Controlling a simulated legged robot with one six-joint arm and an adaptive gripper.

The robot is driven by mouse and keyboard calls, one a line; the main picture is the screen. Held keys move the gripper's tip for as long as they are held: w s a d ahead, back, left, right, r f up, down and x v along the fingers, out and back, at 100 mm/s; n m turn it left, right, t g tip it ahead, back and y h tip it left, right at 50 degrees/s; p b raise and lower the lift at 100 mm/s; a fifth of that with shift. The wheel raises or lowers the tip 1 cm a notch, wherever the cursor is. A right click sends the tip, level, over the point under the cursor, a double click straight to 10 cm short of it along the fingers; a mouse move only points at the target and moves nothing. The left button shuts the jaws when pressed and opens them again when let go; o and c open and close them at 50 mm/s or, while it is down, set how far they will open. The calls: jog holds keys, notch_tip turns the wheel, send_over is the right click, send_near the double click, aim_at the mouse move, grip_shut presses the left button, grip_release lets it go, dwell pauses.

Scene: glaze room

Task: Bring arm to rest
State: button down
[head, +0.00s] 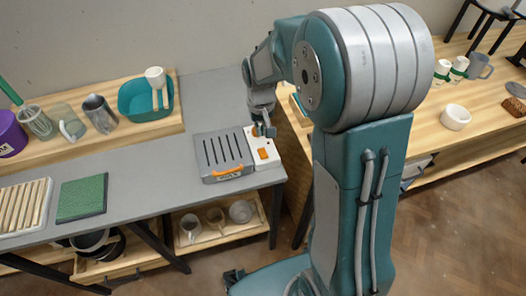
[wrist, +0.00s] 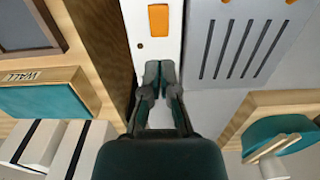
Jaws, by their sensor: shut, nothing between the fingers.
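My gripper (head: 264,131) is shut and empty, pointing down over the back part of a white panel (head: 256,141) at the right end of the grey bench. In the wrist view my gripper (wrist: 159,70) has its two fingertips together over the white panel (wrist: 170,48), below its orange rectangle (wrist: 158,19). I cannot tell whether the tips touch the panel. The orange rectangle also shows in the head view (head: 263,154). My arm is folded forward and down, and its upper links hide part of the right side of the room.
A grey slotted box (head: 221,152) with an orange handle (head: 228,173) adjoins the panel. A green mat (head: 82,197) lies left on the bench. A teal basin (head: 137,98) and metal jug (head: 99,113) stand behind. A wooden table (head: 488,113) is at right, with a white bowl (head: 455,117).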

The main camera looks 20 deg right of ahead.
dwell(0.4)
jog(key=s+r+t, duration=0.5)
jog(key=s+r, duration=1.1)
jog(key=s, duration=0.5)
jog(key=shift+r+t, duration=0.25)
jog(key=shift+t, duration=0.05)
